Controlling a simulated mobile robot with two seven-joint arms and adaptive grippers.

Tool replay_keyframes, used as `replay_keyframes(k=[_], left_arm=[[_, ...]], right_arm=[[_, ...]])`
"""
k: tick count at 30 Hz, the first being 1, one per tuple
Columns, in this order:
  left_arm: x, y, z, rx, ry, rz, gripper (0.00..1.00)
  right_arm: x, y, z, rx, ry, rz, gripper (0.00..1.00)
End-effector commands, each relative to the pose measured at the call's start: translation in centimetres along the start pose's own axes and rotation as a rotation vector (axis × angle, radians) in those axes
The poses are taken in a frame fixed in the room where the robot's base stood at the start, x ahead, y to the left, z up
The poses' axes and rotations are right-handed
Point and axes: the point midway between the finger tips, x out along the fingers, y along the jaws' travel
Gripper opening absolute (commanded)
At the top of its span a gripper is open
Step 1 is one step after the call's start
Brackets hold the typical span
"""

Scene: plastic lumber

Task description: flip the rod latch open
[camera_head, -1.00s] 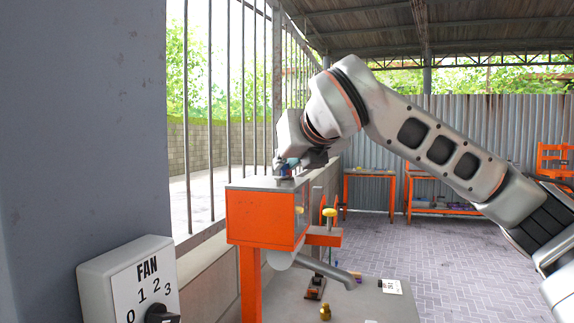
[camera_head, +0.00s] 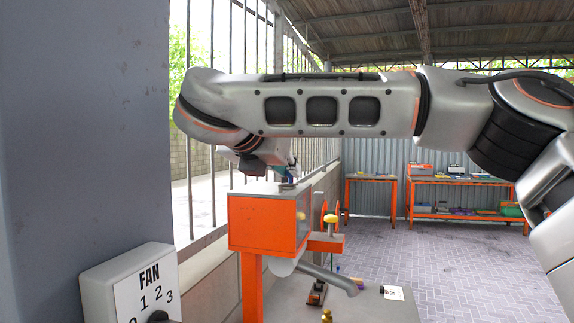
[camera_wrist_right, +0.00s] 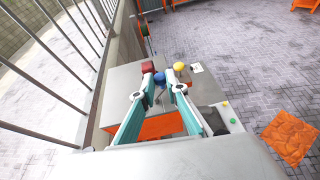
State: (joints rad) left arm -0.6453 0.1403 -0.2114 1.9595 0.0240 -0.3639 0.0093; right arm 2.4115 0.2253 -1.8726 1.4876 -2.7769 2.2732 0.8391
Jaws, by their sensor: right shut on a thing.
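My right gripper (camera_head: 288,176) is above the grey top of the orange box (camera_head: 262,222). In the right wrist view, its teal-padded fingers (camera_wrist_right: 159,82) are closed around a small blue knob (camera_wrist_right: 159,78). The knob seems to be the end of the rod latch. Its rod is mostly hidden, so I cannot tell the latch's angle. A dark red piece (camera_wrist_right: 147,67) sits just left of the knob. My left gripper is not in view.
A yellow knob (camera_head: 330,219) stands on an orange bracket beside the box. A grey chute (camera_head: 328,276) slopes below it over the table. Window bars (camera_head: 215,120) are close on the left. A fan switch (camera_head: 130,297) is at lower left.

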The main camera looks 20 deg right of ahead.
Motion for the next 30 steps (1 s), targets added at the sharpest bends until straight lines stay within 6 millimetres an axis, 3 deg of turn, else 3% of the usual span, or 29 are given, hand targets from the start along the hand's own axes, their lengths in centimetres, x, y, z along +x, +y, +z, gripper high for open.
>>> replay_keyframes(k=[19, 20, 21, 30], left_arm=[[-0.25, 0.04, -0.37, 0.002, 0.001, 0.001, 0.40], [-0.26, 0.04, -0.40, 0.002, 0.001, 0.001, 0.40], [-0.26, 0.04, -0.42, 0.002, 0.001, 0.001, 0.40], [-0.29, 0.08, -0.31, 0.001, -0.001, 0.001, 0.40]], right_arm=[[-0.04, 0.03, 0.01, 0.021, 0.000, -0.048, 0.00], [-0.03, 0.03, 0.00, 0.020, 0.000, -0.048, 0.19], [-0.03, 0.03, 0.00, 0.020, 0.000, -0.048, 0.29], [-0.05, 0.06, -0.05, 0.019, 0.001, -0.047, 0.31]])
